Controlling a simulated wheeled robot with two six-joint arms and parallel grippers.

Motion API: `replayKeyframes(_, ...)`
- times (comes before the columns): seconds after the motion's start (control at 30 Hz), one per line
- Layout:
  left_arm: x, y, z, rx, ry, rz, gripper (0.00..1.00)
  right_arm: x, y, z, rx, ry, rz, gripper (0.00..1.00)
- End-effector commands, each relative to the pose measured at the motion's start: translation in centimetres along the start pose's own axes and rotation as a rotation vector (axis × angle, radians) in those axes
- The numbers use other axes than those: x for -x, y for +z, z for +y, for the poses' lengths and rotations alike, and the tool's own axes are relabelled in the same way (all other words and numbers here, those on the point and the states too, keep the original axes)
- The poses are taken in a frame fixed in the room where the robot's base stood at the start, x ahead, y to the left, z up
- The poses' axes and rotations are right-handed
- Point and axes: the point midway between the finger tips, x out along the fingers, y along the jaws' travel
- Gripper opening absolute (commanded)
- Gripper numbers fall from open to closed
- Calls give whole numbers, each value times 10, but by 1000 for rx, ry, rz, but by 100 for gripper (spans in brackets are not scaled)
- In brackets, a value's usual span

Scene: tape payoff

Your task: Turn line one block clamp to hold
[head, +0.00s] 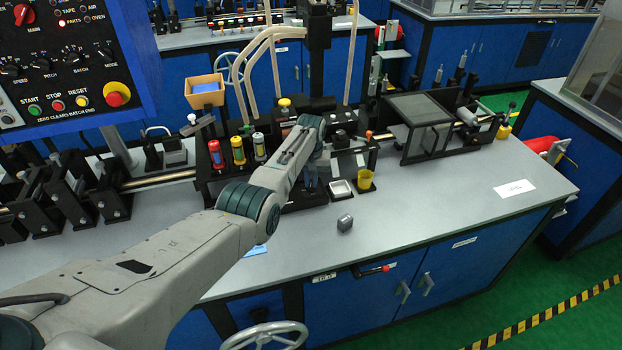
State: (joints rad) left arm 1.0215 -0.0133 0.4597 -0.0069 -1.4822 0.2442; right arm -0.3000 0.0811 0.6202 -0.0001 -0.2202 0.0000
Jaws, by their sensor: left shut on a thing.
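My left arm reaches in from the lower left over the grey bench. My left gripper (311,184) points down at the black machine block in the middle of the bench and is shut on a small part there, which looks like the line one block clamp. The arm and fingers hide most of that clamp, and its setting cannot be read. Red, yellow and white-topped cylinders (238,150) stand in the black holder left of the gripper. My right gripper is not in view.
A white tray (341,188) and a yellow cup (365,180) stand just right of the gripper. A small grey metal block (345,222) lies on the bench in front. A control panel (75,60) hangs at upper left. The bench's right front is mostly clear.

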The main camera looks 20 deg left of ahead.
Motion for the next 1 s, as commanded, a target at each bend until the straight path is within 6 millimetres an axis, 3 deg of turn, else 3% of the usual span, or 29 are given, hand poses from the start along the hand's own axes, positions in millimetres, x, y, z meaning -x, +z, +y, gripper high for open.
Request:
replayKeyframes(0.5,2,-2,0,324,1,5,0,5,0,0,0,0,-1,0)
replayKeyframes(1.0,2,-2,0,379,2,6,0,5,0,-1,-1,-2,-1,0)
